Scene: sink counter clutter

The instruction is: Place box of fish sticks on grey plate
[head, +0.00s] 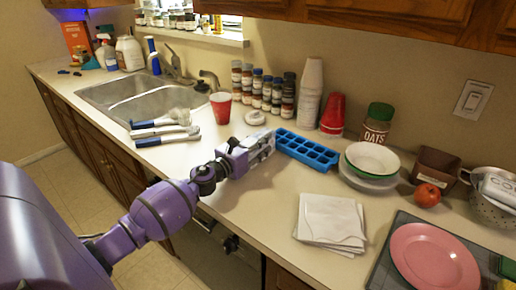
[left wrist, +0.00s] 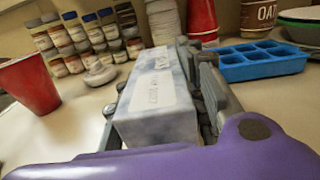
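My left gripper (head: 262,148) is low over the counter, left of the blue ice tray. In the left wrist view, a pale blue-grey box (left wrist: 160,100) with a white label sits between its fingers, which press on both sides. I take it for the fish sticks box; the lettering is too blurred to read. In the head view, the gripper mostly hides it. A pale greyish plate (head: 346,176) lies at the right under a white bowl (head: 373,157) and a green-rimmed bowl. My right gripper is not in view.
The blue ice tray (head: 307,149) is just right of my gripper. A red cup (head: 221,107) stands left, spice jars (head: 267,90) behind. White napkins (head: 330,222), an apple (head: 427,195), a pink plate (head: 434,257) and a colander (head: 490,208) are at right. Clear counter lies before my gripper.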

